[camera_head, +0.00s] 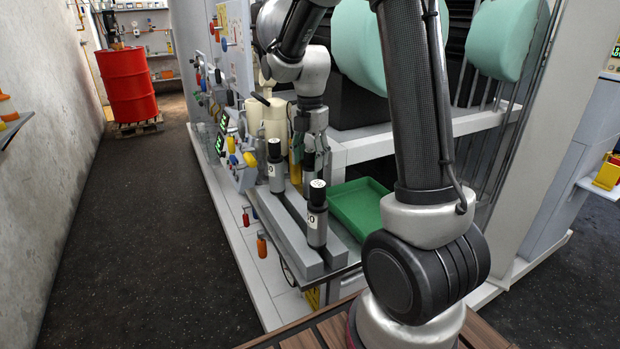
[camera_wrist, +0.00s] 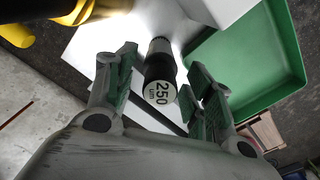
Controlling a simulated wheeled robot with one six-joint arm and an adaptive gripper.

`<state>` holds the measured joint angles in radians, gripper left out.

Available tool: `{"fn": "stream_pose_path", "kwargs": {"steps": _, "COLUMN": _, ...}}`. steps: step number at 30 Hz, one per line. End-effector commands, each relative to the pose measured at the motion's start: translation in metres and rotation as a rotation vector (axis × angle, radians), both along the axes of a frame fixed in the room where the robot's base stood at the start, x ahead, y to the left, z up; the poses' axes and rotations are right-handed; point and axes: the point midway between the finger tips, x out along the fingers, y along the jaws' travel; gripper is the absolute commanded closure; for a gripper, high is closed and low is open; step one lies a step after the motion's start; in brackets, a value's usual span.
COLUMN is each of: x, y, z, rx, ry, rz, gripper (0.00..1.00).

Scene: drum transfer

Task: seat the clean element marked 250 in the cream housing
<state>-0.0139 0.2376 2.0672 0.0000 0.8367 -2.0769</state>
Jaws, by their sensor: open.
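In the wrist view a dark cylindrical element (camera_wrist: 158,80) with a pale end marked 250 um lies between the spread fingers of my gripper (camera_wrist: 160,90), apart from both. In the head view my gripper (camera_head: 313,160) points down beside the cream housing (camera_head: 273,122), which my arm partly covers. Two grey elements with black caps, a rear one (camera_head: 275,172) and a front one (camera_head: 317,222), stand upright on grey rails; their labels are only partly legible. I cannot tell which head-view element matches the one marked 250.
A green tray (camera_head: 345,222) lies right of the grey rails (camera_head: 290,240) and also shows in the wrist view (camera_wrist: 285,85). A panel with knobs and displays (camera_head: 228,140) stands left of the rails. A red drum (camera_head: 127,85) stands far back; the left aisle floor is clear.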

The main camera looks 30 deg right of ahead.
Motion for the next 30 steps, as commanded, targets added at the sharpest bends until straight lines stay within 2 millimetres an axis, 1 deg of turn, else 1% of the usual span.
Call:
{"fn": "stream_pose_path", "kwargs": {"steps": 3, "x": 0.0, "y": 0.0, "z": 0.0, "rx": 0.0, "ry": 0.0, "rz": 0.0, "gripper": 0.47}}
{"fn": "stream_pose_path", "kwargs": {"steps": 8, "x": 0.0, "y": 0.0, "z": 0.0, "rx": 0.0, "ry": 0.0, "rz": 0.0, "gripper": 0.76}}
{"fn": "stream_pose_path", "kwargs": {"steps": 9, "x": 0.0, "y": 0.0, "z": 0.0, "rx": 0.0, "ry": 0.0, "rz": 0.0, "gripper": 0.84}}
{"fn": "stream_pose_path", "kwargs": {"steps": 12, "x": 0.0, "y": 0.0, "z": 0.001, "rx": 0.0, "ry": 0.0, "rz": 0.0, "gripper": 1.0}}
{"fn": "stream_pose_path", "kwargs": {"steps": 23, "x": 0.0, "y": 0.0, "z": 0.003, "rx": 0.0, "ry": -0.002, "rz": 0.0, "gripper": 1.0}}
{"fn": "stream_pose_path", "kwargs": {"steps": 26, "x": 0.001, "y": 0.0, "z": 0.013, "rx": 0.0, "ry": -0.004, "rz": 0.0, "gripper": 1.0}}
{"fn": "stream_pose_path", "kwargs": {"steps": 30, "x": 0.001, "y": 0.0, "z": 0.042, "rx": 0.0, "ry": -0.006, "rz": 0.0, "gripper": 1.0}}
